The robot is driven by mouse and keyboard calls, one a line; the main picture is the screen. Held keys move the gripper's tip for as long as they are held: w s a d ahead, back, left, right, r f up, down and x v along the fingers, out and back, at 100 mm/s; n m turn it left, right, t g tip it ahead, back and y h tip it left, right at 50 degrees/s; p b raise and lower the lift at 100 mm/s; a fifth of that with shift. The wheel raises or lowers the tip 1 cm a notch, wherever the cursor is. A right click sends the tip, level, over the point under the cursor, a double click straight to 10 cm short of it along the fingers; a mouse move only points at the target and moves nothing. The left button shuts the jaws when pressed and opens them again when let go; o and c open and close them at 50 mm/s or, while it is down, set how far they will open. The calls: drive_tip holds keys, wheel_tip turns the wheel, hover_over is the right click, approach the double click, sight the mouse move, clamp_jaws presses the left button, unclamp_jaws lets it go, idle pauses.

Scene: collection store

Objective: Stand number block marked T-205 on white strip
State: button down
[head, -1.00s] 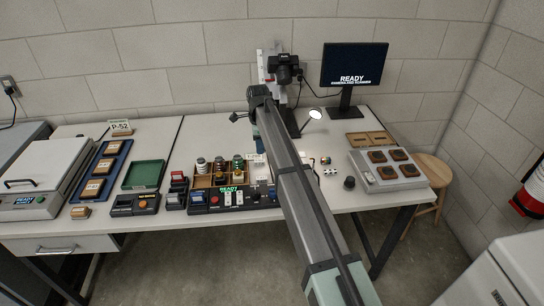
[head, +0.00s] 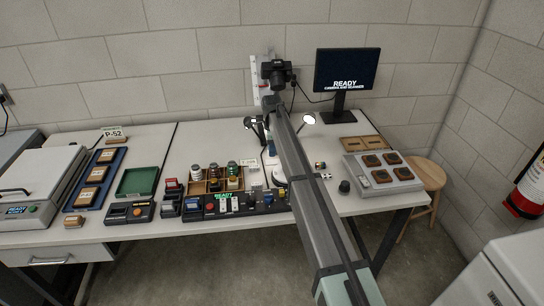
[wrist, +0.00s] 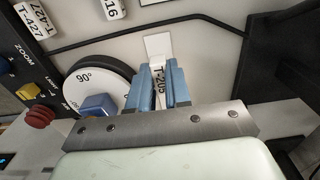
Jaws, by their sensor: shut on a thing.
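In the wrist view my gripper (wrist: 160,95) has two blue fingers, closed on both sides of a white number block (wrist: 157,78). The block's label reads T-205, running lengthwise between the fingers. A white strip (wrist: 158,43) lies on the light surface just beyond the block's far end and partly shows behind it. I cannot tell whether the block touches the strip or is above it. In the head view my arm covers most of the area around my gripper (head: 270,148), and the block cannot be made out there.
In the wrist view a round dial (wrist: 98,88) marked 90° with a blue knob is close left of my fingers. A T-427 block (wrist: 35,22) and another ending in 116 (wrist: 113,8) lie beyond. A black stand (wrist: 280,50) is at right. A dark cable crosses the surface.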

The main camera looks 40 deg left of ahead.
drive_tip(key=shift+f, duration=1.75)
drive_tip(key=shift+f, duration=0.1)
drive_tip(key=c, duration=1.1)
unclamp_jaws()
wheel_tip(320, 180, up, 12)
drive_tip(key=shift+r, duration=0.15)
